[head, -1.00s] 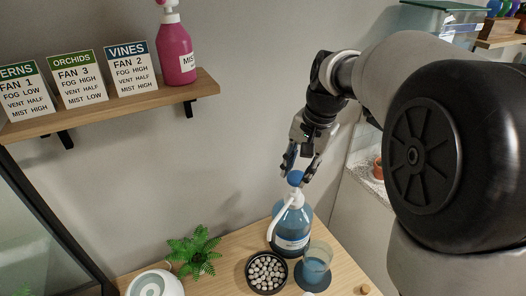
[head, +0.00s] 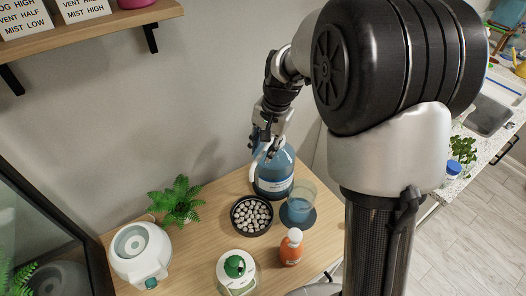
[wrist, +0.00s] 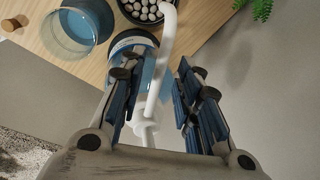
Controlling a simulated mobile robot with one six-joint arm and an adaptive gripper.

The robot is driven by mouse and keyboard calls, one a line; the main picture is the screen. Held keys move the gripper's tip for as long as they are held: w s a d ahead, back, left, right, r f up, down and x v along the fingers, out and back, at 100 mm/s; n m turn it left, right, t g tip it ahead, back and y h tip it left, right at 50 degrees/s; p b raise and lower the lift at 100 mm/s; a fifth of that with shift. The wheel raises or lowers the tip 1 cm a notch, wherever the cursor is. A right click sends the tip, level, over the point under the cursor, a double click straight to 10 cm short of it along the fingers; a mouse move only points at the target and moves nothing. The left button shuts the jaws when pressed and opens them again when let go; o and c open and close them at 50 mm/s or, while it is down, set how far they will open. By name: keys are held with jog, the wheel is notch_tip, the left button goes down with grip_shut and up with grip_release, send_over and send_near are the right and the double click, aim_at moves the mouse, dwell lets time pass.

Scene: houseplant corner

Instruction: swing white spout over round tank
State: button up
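The white spout (head: 253,168) curves from the top of a blue pump bottle (head: 274,172) down toward the pebble dish. In the wrist view the spout (wrist: 163,60) runs between my fingers, its tip near the dish. My gripper (head: 264,143) is at the bottle's top, pointing down. In the wrist view my gripper (wrist: 156,78) is open, with one finger on each side of the spout and gaps visible. The round tank, seemingly the clear cylinder with blue liquid (head: 299,206), stands right of the bottle. It also shows in the wrist view (wrist: 75,28).
A black dish of pebbles (head: 234,221) sits left of the tank. A fern (head: 178,201), a white round device (head: 139,250), a green-topped white bottle (head: 236,270) and an orange bottle (head: 291,248) share the wooden table. A shelf (head: 100,32) is on the wall.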

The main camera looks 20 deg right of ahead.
jog(key=shift+f, duration=0.4)
grip_shut()
dwell(0.6)
